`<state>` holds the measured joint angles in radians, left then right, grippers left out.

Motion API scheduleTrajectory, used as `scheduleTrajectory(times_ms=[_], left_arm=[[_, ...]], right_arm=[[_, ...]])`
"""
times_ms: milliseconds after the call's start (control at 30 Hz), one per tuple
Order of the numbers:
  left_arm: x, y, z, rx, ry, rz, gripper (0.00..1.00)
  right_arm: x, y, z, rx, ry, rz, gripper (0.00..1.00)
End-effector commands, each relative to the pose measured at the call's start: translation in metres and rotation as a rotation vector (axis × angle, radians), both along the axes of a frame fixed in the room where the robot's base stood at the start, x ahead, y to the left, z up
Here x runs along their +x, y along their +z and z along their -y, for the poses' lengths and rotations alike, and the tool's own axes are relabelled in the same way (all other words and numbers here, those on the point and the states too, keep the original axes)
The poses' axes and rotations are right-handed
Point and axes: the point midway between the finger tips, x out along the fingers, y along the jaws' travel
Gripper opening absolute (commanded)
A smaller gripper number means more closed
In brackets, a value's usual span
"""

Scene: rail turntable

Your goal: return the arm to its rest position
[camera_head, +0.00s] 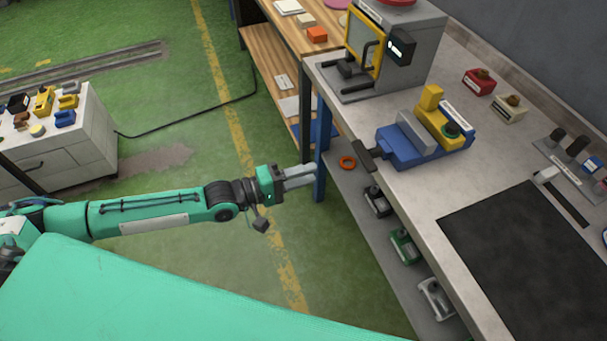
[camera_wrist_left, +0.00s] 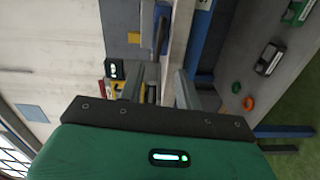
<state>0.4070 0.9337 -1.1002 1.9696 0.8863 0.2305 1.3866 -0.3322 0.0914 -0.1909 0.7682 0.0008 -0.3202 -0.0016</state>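My left arm (camera_head: 150,217) is green and reaches in from the left, stretched out above the green floor. My left gripper (camera_head: 302,176) is at its end, just left of the workbench's blue leg in the head view. In the left wrist view the two grey fingers of the left gripper (camera_wrist_left: 159,88) stand apart, with nothing seen held between them. My right gripper shows in neither view.
The workbench (camera_head: 408,190) carries a blue vise (camera_head: 398,150), a grey machine and a dark mat (camera_head: 530,260). Its lower shelf holds an orange ring (camera_head: 347,162) and several clamps. A white drawer cabinet (camera_head: 75,150) stands left. Floor between is clear except a cable.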

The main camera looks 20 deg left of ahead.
Motion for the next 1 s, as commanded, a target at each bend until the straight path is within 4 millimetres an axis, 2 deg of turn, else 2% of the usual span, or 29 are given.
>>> scheduleTrajectory(times_ms=[400, 467, 567, 667, 767, 800, 867, 900, 1000], left_arm=[[0.001, -0.001, 0.000, 0.004, 0.002, 0.002, 0.35], [0.005, -0.007, -0.001, 0.022, 0.012, 0.013, 0.35], [0.021, -0.030, -0.007, 0.096, 0.054, 0.061, 0.35], [0.046, -0.074, -0.021, 0.242, 0.126, 0.131, 0.35], [0.064, -0.135, -0.045, 0.441, 0.201, 0.184, 0.35], [0.067, -0.162, -0.056, 0.525, 0.225, 0.195, 0.35], [0.066, -0.204, -0.073, 0.652, 0.251, 0.198, 0.35], [0.061, -0.233, -0.085, 0.737, 0.259, 0.190, 0.35], [0.036, -0.301, -0.111, 0.931, 0.253, 0.155, 0.35]], right_arm=[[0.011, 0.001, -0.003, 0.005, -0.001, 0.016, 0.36], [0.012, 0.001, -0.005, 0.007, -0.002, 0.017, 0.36], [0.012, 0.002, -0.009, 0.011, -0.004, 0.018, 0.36], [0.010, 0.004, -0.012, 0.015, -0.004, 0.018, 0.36], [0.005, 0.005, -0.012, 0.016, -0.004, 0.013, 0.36], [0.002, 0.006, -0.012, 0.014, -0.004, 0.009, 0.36], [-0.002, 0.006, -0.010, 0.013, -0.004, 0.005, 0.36], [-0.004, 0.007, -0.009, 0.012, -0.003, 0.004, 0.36], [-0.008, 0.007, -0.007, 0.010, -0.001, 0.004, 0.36]])
